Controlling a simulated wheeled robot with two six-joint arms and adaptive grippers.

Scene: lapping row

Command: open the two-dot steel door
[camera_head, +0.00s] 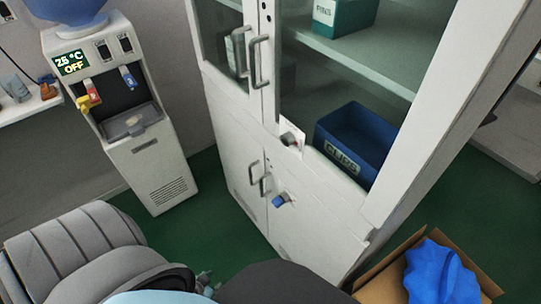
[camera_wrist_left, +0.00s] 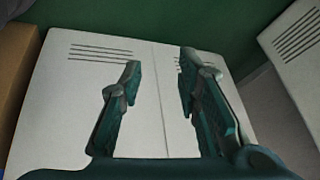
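The white cabinet (camera_head: 318,205) has two steel doors at the bottom, a left one (camera_head: 234,150) and a right one (camera_head: 300,235). Both look shut. Each has a grey bar handle near the middle seam, the left handle (camera_head: 252,178) and the right handle (camera_head: 265,184). A blue knob (camera_head: 279,201) sits on the right steel door. I cannot make out dots on the steel doors. My left gripper (camera_head: 205,283) shows small at the bottom of the head view, apart from the doors. In the left wrist view it (camera_wrist_left: 159,66) is open and empty, with the vented steel doors (camera_wrist_left: 75,95) behind it.
Glass doors above the steel ones have their own handles (camera_head: 255,62); two dark dots show on their frame. A blue bin (camera_head: 345,150) stands behind the glass. A water dispenser (camera_head: 150,170) stands left, a cardboard box (camera_head: 385,283) with blue cloth right. Green floor (camera_head: 205,200) lies between.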

